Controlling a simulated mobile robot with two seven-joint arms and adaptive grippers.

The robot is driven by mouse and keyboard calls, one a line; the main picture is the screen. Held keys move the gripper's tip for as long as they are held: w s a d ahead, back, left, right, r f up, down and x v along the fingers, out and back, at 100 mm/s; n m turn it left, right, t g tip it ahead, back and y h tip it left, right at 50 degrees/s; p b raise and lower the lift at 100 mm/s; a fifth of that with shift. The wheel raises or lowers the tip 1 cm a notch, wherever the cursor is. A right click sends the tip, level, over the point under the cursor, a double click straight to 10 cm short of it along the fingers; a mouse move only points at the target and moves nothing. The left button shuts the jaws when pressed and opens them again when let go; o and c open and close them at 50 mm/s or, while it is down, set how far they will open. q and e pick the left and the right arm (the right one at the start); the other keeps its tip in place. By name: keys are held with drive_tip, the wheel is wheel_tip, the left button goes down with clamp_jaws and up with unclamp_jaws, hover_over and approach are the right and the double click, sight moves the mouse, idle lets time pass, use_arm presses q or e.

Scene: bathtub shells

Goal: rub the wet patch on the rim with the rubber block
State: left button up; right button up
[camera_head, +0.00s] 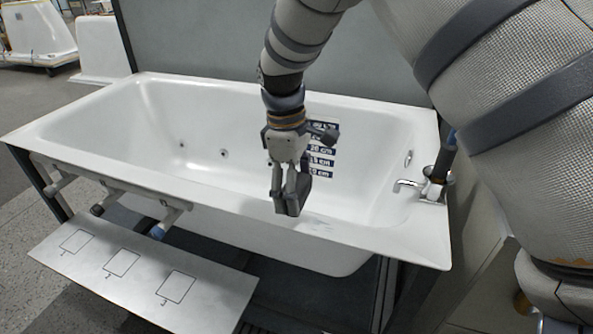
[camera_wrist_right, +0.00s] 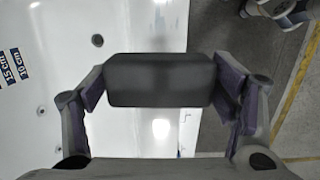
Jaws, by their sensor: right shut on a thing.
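My right gripper (camera_head: 290,190) is shut on the dark rubber block (camera_wrist_right: 160,80), which sits between its two padded fingers in the wrist view. In the head view the block is mostly hidden by the fingers, low over the front rim (camera_head: 345,233) of the white bathtub. A faint glossy mark (camera_head: 318,222) on the rim just right of the fingertips looks like the wet patch; its edges are hard to make out. Whether the block touches the rim, I cannot tell. My left gripper is not in view.
A grey shelf (camera_head: 215,287) with three outlined squares lies below the front rim, with brackets (camera_head: 150,203) above it. A tap (camera_head: 408,186) and a dark upright handle (camera_head: 443,160) stand at the tub's right end. The left front rim is clear.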

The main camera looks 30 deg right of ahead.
drive_tip(key=shift+r, duration=1.7)
